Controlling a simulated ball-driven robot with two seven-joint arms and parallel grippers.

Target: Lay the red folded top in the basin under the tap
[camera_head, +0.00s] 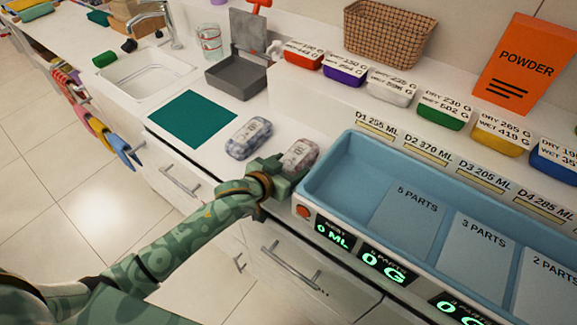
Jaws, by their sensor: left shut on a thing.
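The red folded top (301,154) looks like a pinkish, mottled folded bundle on the white counter, beside the blue tray. My left gripper (283,168) is at its near left end and shut on it. The fingers partly hide that end, and I cannot tell whether the top is lifted. The white basin (140,82) is sunk in the counter at the upper left, with the metal tap (172,35) over its far side. The basin's visible floor looks empty. My right gripper is not in view.
A blue-grey folded bundle (249,138) lies just left of the held top. A flat teal mat (193,118) and an open grey box (237,75) lie between there and the basin. The blue tray (322,180) with number displays stands at the right. Labelled tubs line the back.

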